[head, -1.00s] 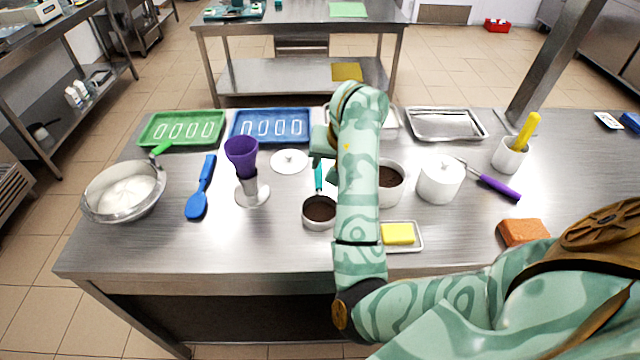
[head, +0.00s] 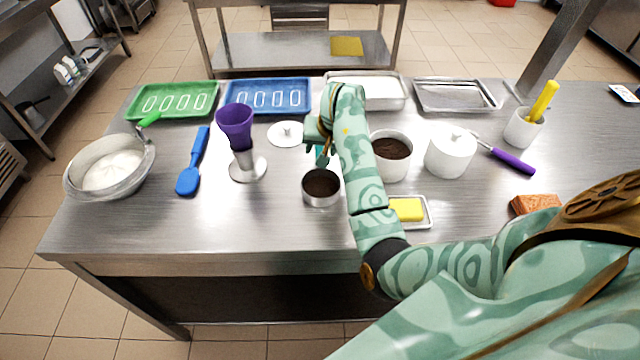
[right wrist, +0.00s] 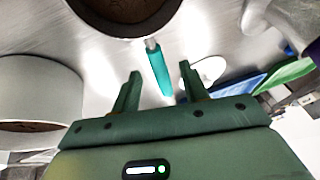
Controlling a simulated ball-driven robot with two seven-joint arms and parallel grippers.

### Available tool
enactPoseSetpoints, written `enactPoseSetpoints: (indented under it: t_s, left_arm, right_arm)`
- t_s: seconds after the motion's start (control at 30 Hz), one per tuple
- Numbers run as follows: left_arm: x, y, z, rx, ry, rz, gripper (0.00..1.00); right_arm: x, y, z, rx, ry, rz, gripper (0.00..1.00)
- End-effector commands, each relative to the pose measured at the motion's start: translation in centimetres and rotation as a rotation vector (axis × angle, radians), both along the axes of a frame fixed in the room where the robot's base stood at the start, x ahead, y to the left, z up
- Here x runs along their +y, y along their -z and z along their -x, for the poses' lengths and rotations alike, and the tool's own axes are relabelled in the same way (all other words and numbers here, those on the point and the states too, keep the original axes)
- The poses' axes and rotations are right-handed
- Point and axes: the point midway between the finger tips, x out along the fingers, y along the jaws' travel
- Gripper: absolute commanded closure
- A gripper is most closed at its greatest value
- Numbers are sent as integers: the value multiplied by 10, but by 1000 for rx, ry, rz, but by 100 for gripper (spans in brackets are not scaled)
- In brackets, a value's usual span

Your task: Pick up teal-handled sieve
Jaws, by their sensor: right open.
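The teal-handled sieve (head: 321,190) is on the steel table in the head view, a small metal round with dark brown powder showing in it. Most of its teal handle is hidden behind my right gripper (head: 320,148), which is over the handle. In the right wrist view, the teal handle (right wrist: 160,73) shows between the two fingers of the open right gripper (right wrist: 158,70), apart from both. The sieve's dark round (right wrist: 118,10) is at the top of that view. My left gripper is not in view.
A white tub of brown powder (head: 392,171) stands close on the right. A butter dish (head: 425,221) is in front of it. A purple cup on a metal stand (head: 247,170) is to the left. A white lid (head: 286,139) lies behind. The table's front left is clear.

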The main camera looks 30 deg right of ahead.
Motion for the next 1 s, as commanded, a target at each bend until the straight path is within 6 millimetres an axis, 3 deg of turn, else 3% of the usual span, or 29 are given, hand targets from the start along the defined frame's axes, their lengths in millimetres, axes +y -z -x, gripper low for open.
enactPoseSetpoints:
  t_s: [0.13, 0.4, 0.43, 0.57, 0.6, 1.0]
  left_arm:
    - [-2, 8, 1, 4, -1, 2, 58]
    - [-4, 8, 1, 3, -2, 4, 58]
    - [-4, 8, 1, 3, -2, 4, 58]
    - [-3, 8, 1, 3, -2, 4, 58]
    - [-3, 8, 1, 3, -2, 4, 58]
    - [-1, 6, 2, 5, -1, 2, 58]
  right_arm:
    - [-3, 22, -9, 3, -1, 1, 56]
    - [-3, 24, -12, -1, 1, -1, 56]
    - [-3, 24, -12, -1, 1, -1, 59]
    - [-3, 24, -12, -1, 0, 1, 95]
    - [-3, 24, -11, 0, 0, 0, 100]
    - [-2, 19, -12, -2, -1, -1, 100]
